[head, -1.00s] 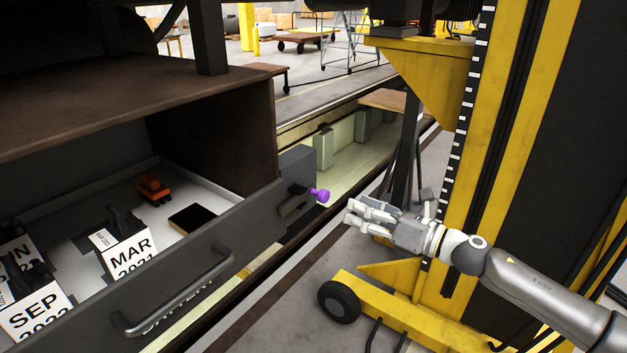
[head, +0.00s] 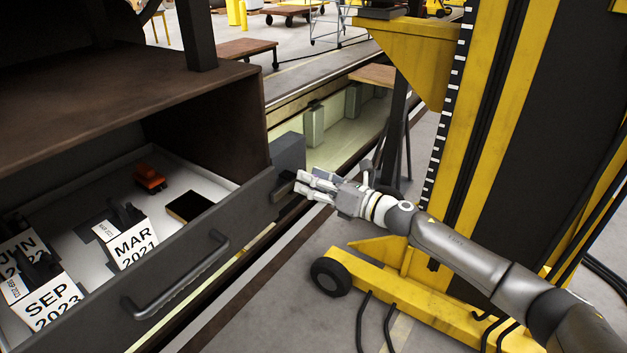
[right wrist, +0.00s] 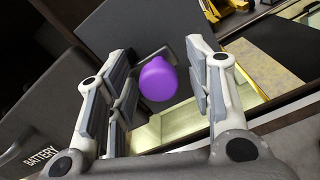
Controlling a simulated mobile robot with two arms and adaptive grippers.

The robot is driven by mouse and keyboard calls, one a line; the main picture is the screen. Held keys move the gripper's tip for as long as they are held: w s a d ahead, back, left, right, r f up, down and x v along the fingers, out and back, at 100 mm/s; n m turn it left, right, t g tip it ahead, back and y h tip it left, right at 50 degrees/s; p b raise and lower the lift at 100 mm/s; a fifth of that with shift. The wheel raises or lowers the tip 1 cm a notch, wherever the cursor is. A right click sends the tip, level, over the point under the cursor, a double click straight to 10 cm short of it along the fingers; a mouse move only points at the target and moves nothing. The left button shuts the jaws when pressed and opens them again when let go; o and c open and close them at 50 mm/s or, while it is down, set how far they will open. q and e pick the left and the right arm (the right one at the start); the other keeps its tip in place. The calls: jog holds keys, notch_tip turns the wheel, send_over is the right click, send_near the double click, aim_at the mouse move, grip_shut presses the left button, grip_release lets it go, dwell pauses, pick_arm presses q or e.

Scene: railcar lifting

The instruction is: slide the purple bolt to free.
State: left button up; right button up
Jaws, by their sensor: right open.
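The purple bolt's round knob (right wrist: 158,80) shows in the right wrist view, between the two open fingers of my right gripper (right wrist: 157,88). No finger visibly touches it. In the head view my right gripper (head: 312,186) is at the right end of the open drawer's front (head: 235,215), and its fingers hide the knob. The bolt's dark mount (head: 284,187) shows just left of the fingertips. A grey plate (head: 288,152) stands behind the bolt. My left gripper is not in view.
The drawer holds an orange toy-like block (head: 149,178), a dark box (head: 189,206) and several dated tags such as the MAR 2021 tag (head: 132,243). A yellow lifting column (head: 505,110) with a wheeled base (head: 400,290) stands close to my right arm.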

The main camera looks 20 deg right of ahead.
jog(key=shift+c, duration=1.6)
jog(key=c, duration=0.7)
grip_shut()
jog(key=shift+d, duration=0.15)
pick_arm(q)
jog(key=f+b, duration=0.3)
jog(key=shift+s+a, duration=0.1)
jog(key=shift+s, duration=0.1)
pick_arm(e)
jog(key=w+d, duration=0.1)
jog(key=d, duration=0.1)
jog(key=w+d, duration=0.1)
jog(key=shift+w+d+r, duration=0.2)
jog(key=shift+w+d, duration=0.15)
jog(key=shift+w, duration=0.05)
